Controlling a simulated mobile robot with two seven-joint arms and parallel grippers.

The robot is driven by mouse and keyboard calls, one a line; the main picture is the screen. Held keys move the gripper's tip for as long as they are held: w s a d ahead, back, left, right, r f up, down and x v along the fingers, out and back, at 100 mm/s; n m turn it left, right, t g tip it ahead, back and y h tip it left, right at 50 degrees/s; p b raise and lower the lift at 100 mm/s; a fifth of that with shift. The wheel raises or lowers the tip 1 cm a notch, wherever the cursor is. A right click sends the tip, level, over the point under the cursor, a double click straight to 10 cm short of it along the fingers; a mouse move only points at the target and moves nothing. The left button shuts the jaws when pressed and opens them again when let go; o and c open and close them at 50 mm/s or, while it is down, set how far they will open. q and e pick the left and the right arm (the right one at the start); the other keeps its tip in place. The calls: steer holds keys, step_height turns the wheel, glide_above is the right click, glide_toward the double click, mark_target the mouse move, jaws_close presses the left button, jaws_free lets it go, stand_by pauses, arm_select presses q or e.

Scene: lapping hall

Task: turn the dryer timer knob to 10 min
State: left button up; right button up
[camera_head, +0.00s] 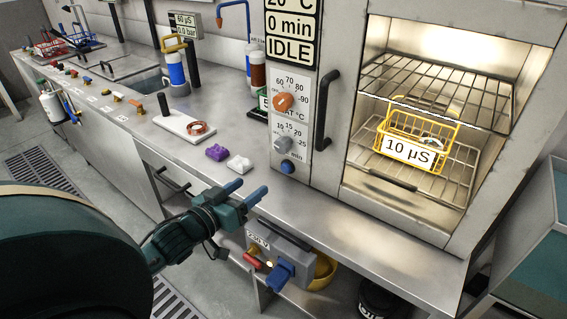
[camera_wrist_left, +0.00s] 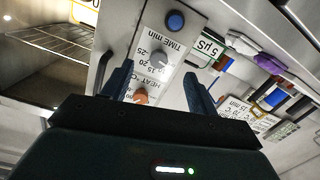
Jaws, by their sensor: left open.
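The dryer's grey timer knob (camera_head: 282,144) sits on a white panel, below the orange temperature knob (camera_head: 283,102) and above a blue button (camera_head: 287,167). The dryer display (camera_head: 290,28) reads 20 °C, 0 min, IDLE. I cannot tell the timer knob's exact setting. My left gripper (camera_head: 254,190) is open and empty, apart from the panel, in front of the bench edge and below the knob. In the left wrist view, the timer knob (camera_wrist_left: 158,59) shows beyond the gap between the open fingers (camera_wrist_left: 158,80); the orange knob (camera_wrist_left: 141,96) is partly hidden. My right gripper is out of view.
A vertical door handle (camera_head: 326,110) stands right of the knobs. Purple (camera_head: 217,152) and white (camera_head: 239,164) pieces lie on the bench. A 230 V box (camera_head: 279,243) hangs below.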

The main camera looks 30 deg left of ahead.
mark_target(280, 147)
arm_select(q)
steer(key=shift+n+t, duration=0.3)
steer(key=shift+t, duration=0.2)
steer(key=w, duration=0.4)
steer(key=w+r, duration=0.1)
steer(key=w, duration=0.4)
steer(key=w+r, duration=0.1)
steer(key=w, duration=0.4)
steer(key=shift+w+a+r, duration=0.1)
steer(key=shift+a+r, duration=0.15)
steer(key=shift+c, duration=0.3)
steer(key=c, duration=0.9)
